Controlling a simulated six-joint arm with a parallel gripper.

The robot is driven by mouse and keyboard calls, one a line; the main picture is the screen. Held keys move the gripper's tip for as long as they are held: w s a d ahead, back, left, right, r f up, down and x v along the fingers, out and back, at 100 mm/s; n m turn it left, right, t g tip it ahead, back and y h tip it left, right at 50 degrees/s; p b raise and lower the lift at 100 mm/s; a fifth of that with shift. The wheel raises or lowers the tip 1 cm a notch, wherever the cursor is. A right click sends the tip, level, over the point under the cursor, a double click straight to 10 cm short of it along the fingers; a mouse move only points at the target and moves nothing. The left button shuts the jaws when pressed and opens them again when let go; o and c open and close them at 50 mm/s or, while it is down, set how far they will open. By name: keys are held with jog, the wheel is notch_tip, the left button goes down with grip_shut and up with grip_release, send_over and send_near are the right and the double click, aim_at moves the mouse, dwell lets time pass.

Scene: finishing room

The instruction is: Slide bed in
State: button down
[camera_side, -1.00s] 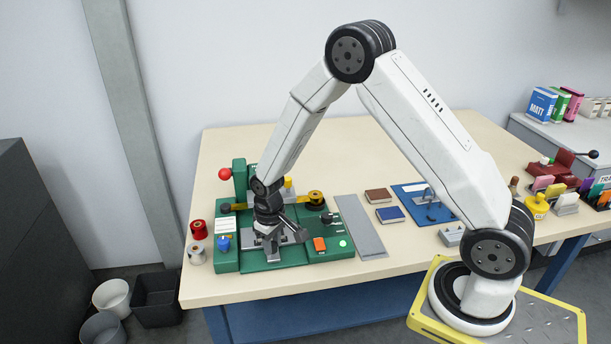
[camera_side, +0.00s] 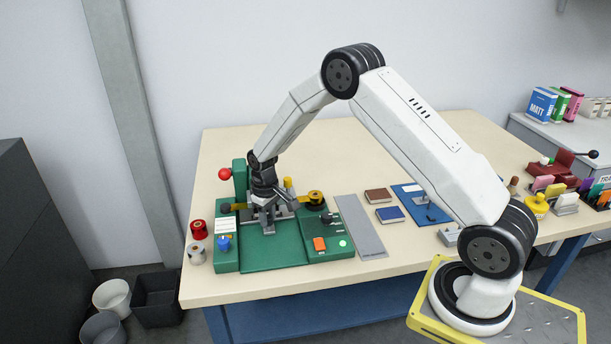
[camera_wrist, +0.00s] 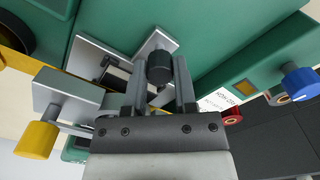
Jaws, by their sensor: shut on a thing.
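My gripper (camera_side: 268,224) is over the green machine (camera_side: 270,252), toward its back half. In the wrist view, my gripper (camera_wrist: 160,85) has its two grey fingers on either side of a black knob (camera_wrist: 160,67) and is shut on it. The bed, a silver metal plate (camera_wrist: 92,58), shows just beyond the knob. In the side view the bed (camera_side: 284,212) sits at the back of the green slideway, partly hidden by my gripper. The front stretch of the slideway is bare green.
A yellow knob on a metal block (camera_wrist: 37,139) is close to my gripper. A blue knob (camera_side: 223,243) is at the machine's left and an orange switch (camera_side: 319,244) at its front right. A red ball lever (camera_side: 225,174) stands at the back left. A grey strip (camera_side: 361,226) lies to the right.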

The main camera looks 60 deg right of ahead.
jog(key=shift+w+d, duration=0.2)
jog(key=shift+w, duration=0.05)
jog(key=shift+c, duration=2.3)
grip_release()
jog(key=shift+o, duration=0.3)
jog(key=shift+s+r, duration=0.1)
jog(key=shift+r, duration=3.85)
jog(key=shift+a, duration=0.1)
